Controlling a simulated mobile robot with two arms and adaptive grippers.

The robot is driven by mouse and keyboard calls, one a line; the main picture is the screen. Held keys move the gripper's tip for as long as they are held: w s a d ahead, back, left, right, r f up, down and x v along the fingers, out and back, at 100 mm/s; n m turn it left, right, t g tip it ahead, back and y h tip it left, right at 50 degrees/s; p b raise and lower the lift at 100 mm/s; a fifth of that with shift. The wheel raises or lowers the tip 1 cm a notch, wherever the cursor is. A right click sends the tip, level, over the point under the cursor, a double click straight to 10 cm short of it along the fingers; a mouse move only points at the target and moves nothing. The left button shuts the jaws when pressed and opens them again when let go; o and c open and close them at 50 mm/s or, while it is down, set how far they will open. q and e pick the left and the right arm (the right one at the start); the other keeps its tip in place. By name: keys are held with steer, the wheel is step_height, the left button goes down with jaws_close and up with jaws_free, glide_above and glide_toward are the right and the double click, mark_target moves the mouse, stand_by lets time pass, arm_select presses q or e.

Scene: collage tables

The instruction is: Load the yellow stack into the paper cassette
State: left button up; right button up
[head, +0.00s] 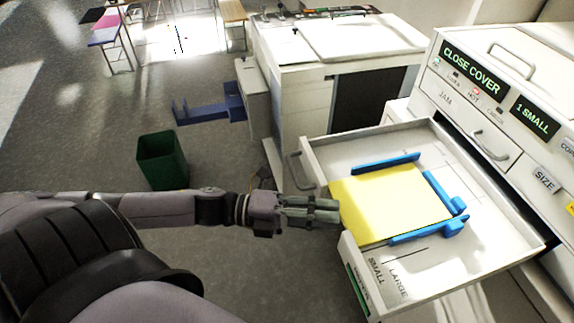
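The yellow stack (388,203) lies flat over the open paper cassette (484,255), among its blue guides (441,192). Its left edge covers part of the cassette's near-left wall. My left gripper (338,212) is at that left edge, just outside the cassette, with its fingers close together on the edge of the stack. The fingertips' contact is small in view. Whether the stack rests fully on the cassette floor cannot be told. My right gripper is not in view.
The printer (520,80) stands at the right, its displays reading CLOSE COVER and 1 SMALL. The cassette floor carries SMALL and LARGE marks. A green bin (162,160) and a white cabinet (300,100) stand beyond my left arm. Open floor lies at the left.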

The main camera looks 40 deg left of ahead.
arm_select(q)
steer(key=v, duration=0.7)
steer(key=shift+a, duration=0.1)
stand_by(0.4)
